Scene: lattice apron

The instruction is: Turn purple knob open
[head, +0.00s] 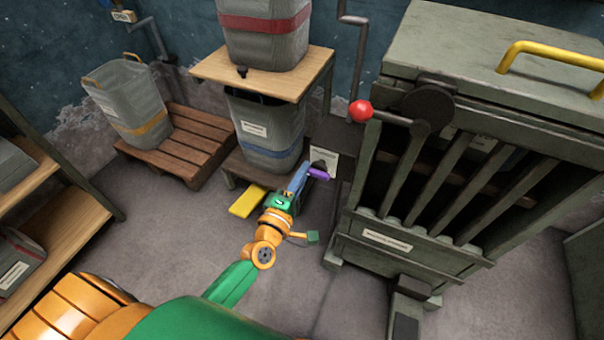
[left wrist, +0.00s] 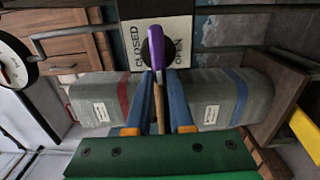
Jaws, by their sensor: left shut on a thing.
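The purple knob (head: 318,173) is a small lever with a dark hub beside a white sign (head: 324,158), low by the stand. In the left wrist view the purple knob (left wrist: 161,52) rises between the sign's words "CLOSED" and "OPEN", its round dark hub behind it. My left gripper (head: 300,177) reaches the knob from the left in the head view. Its blue fingers (left wrist: 160,82) lie on both sides of the knob's near end and are shut on it. The fingers hide part of that end. My right gripper is in neither view.
A grey bin (head: 265,130) stands under a wooden-topped stand (head: 295,82), left of the knob. The large green-grey machine (head: 410,243) with a red-ball lever (head: 362,111) is close on the right. A yellow flat piece (head: 247,201) lies near my wrist.

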